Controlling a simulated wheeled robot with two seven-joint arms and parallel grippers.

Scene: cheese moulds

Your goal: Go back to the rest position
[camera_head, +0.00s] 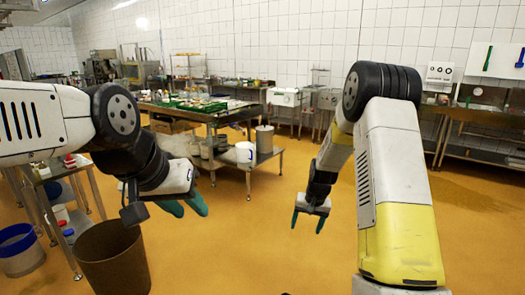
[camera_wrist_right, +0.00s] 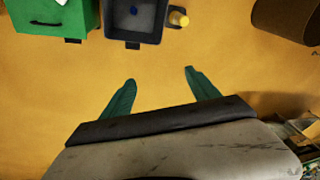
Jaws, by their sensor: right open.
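My left gripper (camera_head: 193,212) hangs at the left of the head view, near the brown bin. Its two green fingers point down with a gap between the tips, and I see nothing held. My right gripper (camera_head: 307,224) hangs right of the middle over the orange floor. Its green fingers are apart and empty. In the right wrist view, the right gripper (camera_wrist_right: 160,75) also shows open, with only bare floor between the fingers.
A brown bin (camera_head: 112,262) and a blue-rimmed bucket (camera_head: 20,250) stand at lower left by a metal table. A work table (camera_head: 190,112) with trays stands further back. A green container (camera_wrist_right: 50,22) and a dark bin (camera_wrist_right: 134,34) show in the wrist view. The middle floor is clear.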

